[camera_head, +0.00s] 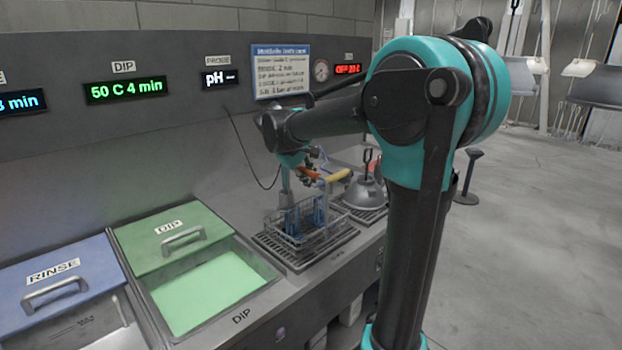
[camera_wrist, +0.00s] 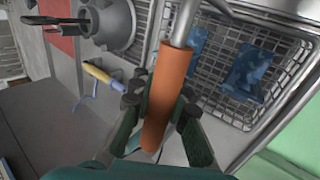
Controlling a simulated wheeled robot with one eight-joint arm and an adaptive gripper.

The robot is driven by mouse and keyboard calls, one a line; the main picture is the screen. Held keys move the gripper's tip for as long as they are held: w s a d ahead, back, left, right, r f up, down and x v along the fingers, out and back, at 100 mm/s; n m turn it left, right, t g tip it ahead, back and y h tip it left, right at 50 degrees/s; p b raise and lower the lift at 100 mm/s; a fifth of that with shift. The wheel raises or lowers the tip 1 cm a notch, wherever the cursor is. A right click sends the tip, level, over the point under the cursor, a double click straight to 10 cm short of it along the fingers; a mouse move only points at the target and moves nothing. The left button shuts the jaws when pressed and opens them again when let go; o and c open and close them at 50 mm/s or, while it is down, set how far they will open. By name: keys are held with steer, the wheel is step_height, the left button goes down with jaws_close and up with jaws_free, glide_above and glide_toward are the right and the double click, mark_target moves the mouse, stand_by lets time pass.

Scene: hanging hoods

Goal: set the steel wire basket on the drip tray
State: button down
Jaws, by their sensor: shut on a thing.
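The steel wire basket (camera_head: 290,228) holds blue parts and is over the slatted drip tray (camera_head: 343,240), right of the green dip tank. I cannot tell whether its bottom touches the tray. Its mesh also shows in the wrist view (camera_wrist: 224,62), at the upper right, with blue parts inside. My gripper (camera_wrist: 160,103) is shut on the basket's orange handle (camera_wrist: 168,92). In the head view my gripper (camera_head: 303,170) is above the basket, partly hidden by my arm.
A grey bell-shaped hood (camera_head: 365,192) stands on another grate to the right. A blue rinse lid (camera_head: 55,280) is at the left.

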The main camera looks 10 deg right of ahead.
steer(key=c, duration=1.5)
jaws_free()
steer(key=v, duration=1.2)
steer(key=shift+r, duration=0.1)
